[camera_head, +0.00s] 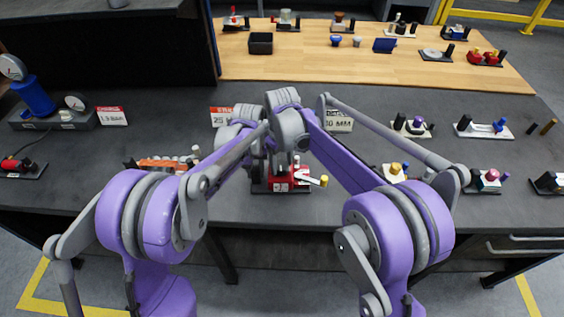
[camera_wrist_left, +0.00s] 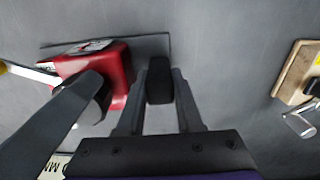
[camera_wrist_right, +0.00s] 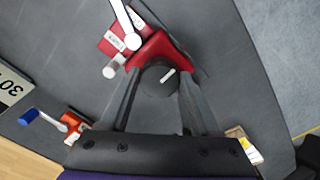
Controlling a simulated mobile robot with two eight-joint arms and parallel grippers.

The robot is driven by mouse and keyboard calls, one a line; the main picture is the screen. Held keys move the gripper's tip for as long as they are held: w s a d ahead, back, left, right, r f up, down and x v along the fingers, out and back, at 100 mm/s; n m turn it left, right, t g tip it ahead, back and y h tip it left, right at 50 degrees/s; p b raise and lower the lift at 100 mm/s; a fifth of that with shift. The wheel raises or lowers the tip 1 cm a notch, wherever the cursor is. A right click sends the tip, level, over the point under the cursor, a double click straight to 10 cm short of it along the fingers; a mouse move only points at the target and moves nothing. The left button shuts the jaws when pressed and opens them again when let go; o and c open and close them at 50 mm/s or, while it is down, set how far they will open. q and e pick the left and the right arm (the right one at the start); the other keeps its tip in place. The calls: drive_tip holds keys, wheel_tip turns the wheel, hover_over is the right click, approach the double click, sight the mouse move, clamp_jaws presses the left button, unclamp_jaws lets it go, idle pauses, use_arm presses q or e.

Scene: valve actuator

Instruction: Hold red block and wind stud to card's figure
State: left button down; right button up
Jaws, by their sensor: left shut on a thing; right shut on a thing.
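The red block (camera_head: 297,173) sits on a dark plate on the grey bench, partly hidden behind my arms in the head view. A white lever with a yellow end (camera_head: 323,181) sticks out from it. In the left wrist view my left gripper (camera_wrist_left: 160,82) is shut on a black post beside the red block (camera_wrist_left: 118,72). In the right wrist view my right gripper (camera_wrist_right: 160,82) is shut on the dark round stud (camera_wrist_right: 158,80), which carries a white mark, against the red block (camera_wrist_right: 160,47). The card (camera_head: 338,121) reads 30 MM; its first digits are partly covered in the head view.
A blue gauge unit (camera_head: 35,97) and a CHARGE card (camera_head: 111,116) stand at the left. Several small fixtures line the right side, such as a white-plated one (camera_head: 485,129). A wooden bench (camera_head: 290,65) lies behind.

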sight(282, 166)
drive_tip(key=shift+s+m, duration=0.1)
drive_tip(key=shift+m, duration=0.2)
drive_tip(key=o, duration=1.4)
wheel_tip(282, 166, up, 12)
drive_tip(key=shift+r, duration=0.1)
